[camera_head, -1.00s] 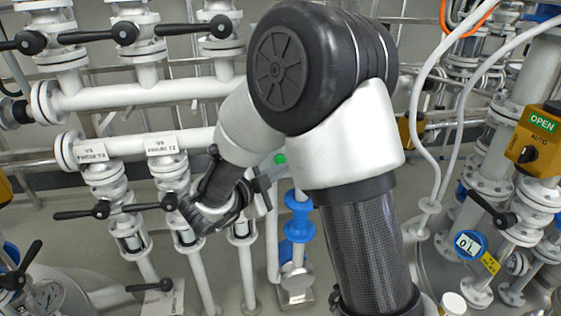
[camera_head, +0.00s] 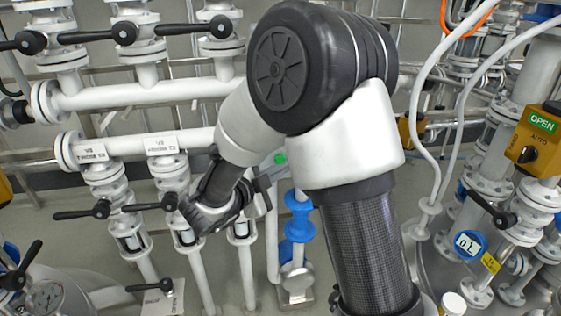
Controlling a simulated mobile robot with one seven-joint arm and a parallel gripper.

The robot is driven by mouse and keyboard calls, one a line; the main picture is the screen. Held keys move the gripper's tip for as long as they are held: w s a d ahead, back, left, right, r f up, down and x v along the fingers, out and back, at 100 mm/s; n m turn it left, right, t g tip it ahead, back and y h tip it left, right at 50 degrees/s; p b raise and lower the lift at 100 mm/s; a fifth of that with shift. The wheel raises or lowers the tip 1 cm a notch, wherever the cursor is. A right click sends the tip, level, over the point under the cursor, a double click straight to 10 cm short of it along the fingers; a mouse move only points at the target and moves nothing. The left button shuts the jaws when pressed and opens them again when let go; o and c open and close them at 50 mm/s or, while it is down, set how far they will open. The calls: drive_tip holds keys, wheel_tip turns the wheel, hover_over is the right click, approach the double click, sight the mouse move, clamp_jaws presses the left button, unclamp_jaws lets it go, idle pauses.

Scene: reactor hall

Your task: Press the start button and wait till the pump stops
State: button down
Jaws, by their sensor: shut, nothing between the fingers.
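A small round green button (camera_head: 280,159) shows just left of my large upper arm, in the middle of the view. My gripper (camera_head: 266,181) is close below and left of it, small and partly lost against the grey parts behind. Its fingers look shut and empty. I cannot tell whether they touch the button. A blue fitting (camera_head: 299,222), possibly part of the pump, stands on a pipe below the button, partly behind my arm. A round blue-rimmed display (camera_head: 469,244) at the right seems to read "0 L". Whether the pump runs cannot be seen.
White pipes (camera_head: 130,95) with black lever valves (camera_head: 124,33) fill the left. White hoses (camera_head: 415,130) hang right of my arm. A dial gauge (camera_head: 46,296) is at lower left.

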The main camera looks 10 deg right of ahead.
drive_tip(key=shift+w, duration=0.15)
drive_tip(key=shift+w, duration=0.25)
drive_tip(key=shift+w, duration=0.5)
idle(0.6)
drive_tip(key=shift+s, duration=0.9)
drive_tip(key=shift+s+b, duration=0.35)
drive_tip(key=shift+s, duration=2.15)
